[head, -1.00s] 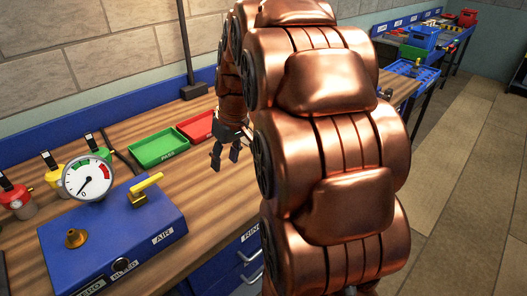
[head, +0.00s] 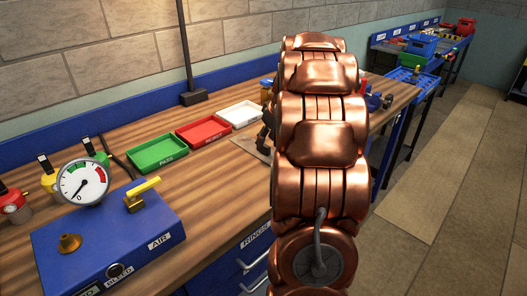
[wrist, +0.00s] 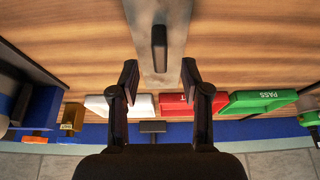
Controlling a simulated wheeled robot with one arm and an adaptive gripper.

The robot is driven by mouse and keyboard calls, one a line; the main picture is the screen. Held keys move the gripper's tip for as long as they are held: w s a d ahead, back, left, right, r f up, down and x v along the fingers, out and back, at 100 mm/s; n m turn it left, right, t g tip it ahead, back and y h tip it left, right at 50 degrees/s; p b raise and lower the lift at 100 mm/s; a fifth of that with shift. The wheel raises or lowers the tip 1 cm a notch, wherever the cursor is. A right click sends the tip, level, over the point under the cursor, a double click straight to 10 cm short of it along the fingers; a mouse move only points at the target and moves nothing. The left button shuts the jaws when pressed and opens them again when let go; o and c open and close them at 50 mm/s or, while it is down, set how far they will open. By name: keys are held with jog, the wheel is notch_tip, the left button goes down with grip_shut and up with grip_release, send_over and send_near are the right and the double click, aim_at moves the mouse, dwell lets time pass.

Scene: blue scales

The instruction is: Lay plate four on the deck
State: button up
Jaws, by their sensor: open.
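In the wrist view a flat grey metal plate (wrist: 176,18) with a raised black bar handle (wrist: 159,48) lies on the wooden bench. My gripper (wrist: 160,78) is open above it, one finger on each side, with the handle ahead of the fingertips in the picture and nothing held. In the head view a corner of a grey plate (head: 246,148) shows on the bench beside my arm, and my arm hides most of it and most of my gripper. I read no number on the plate. I cannot identify the deck in these views.
Green (head: 157,153), red (head: 204,131) and white (head: 240,114) trays line the back of the bench (head: 215,190). A blue box with a gauge (head: 83,184) and a yellow-handled valve (head: 142,195) stands at the left. A lamp post (head: 186,60) rises behind. Another bench stands far right.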

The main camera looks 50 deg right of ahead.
aim_at(264, 149)
jog(key=shift+p+x, duration=0.4)
jog(key=shift+x, duration=1.7)
grip_shut()
